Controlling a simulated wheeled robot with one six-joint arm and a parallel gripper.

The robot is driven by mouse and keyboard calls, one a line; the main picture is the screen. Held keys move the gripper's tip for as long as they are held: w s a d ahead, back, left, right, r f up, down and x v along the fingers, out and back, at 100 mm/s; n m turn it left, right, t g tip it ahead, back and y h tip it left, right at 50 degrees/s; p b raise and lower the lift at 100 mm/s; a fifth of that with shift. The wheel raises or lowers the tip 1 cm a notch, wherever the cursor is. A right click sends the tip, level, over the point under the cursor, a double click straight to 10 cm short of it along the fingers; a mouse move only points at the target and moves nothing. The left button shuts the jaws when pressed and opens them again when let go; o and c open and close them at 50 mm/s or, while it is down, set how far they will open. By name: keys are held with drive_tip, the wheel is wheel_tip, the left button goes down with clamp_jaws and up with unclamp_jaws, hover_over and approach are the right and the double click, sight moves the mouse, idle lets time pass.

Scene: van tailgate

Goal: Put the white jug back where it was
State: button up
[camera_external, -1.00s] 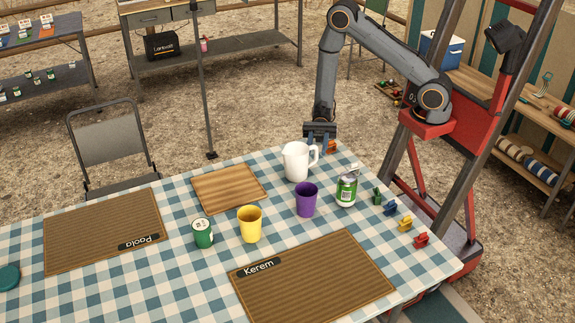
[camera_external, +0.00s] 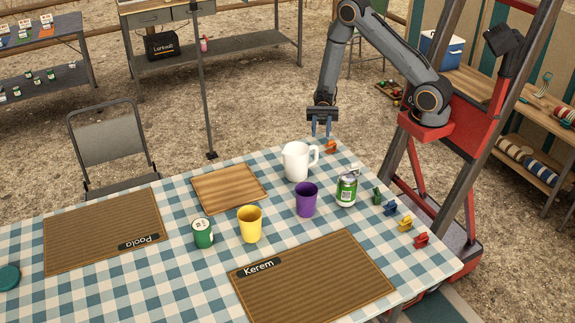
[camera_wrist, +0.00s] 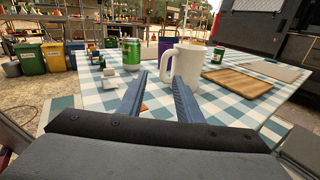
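The white jug (camera_external: 296,162) stands upright on the checked tablecloth, beside the right corner of the wooden board (camera_external: 229,188), with its handle towards the right. My gripper (camera_external: 321,134) is in the air behind the jug, near the table's far edge, fingers apart with nothing between them. The fingers appear apart from the jug.
A purple cup (camera_external: 306,200), a green can (camera_external: 346,190) and a yellow cup (camera_external: 250,224) stand near the jug. Several coloured clips, including an orange one (camera_external: 331,147), lie along the right edge. A placemat marked Kerem (camera_external: 315,275) lies at the front.

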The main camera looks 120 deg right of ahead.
drive_tip(key=a+n+g, duration=0.2)
drive_tip(key=a, duration=0.1)
drive_tip(key=s+a+n+g+h, duration=0.1)
drive_tip(key=a+n+g, duration=0.1)
drive_tip(key=a+g, duration=0.1)
drive_tip(key=s+a+r+n+g, duration=0.1)
drive_tip(key=a+n+g, duration=0.1)
drive_tip(key=a, duration=0.1)
drive_tip(key=shift+s+a, duration=0.1)
drive_tip(key=shift+a, duration=0.1)
drive_tip(key=s+a+n+g+h, duration=0.1)
drive_tip(key=n+g, duration=0.1)
drive_tip(key=s+a+n+g+h, duration=0.2)
drive_tip(key=shift+a+n+h, duration=0.25)
drive_tip(key=shift+n+h, duration=0.05)
drive_tip(key=s+n+h, duration=0.1)
drive_tip(key=n+h, duration=0.1)
drive_tip(key=s+a+n+g+h, duration=0.1)
drive_tip(key=n+h, duration=0.1)
drive_tip(key=shift+a, duration=0.1)
drive_tip(key=shift+w+a+r+n+t+h, duration=0.1)
drive_tip(key=shift+w+r+n+t+h, duration=0.4)
drive_tip(key=shift+n+h, duration=0.75)
drive_tip(key=shift+w+a+r+n+t+h, duration=0.25)
drive_tip(key=shift+r+n+h, duration=0.45)
drive_tip(key=shift+n, duration=0.9)
drive_tip(key=shift+w+r+n+t+h, duration=0.25)
drive_tip(key=shift+r+n+t+h, duration=0.2)
drive_tip(key=shift+n+h, duration=0.85)
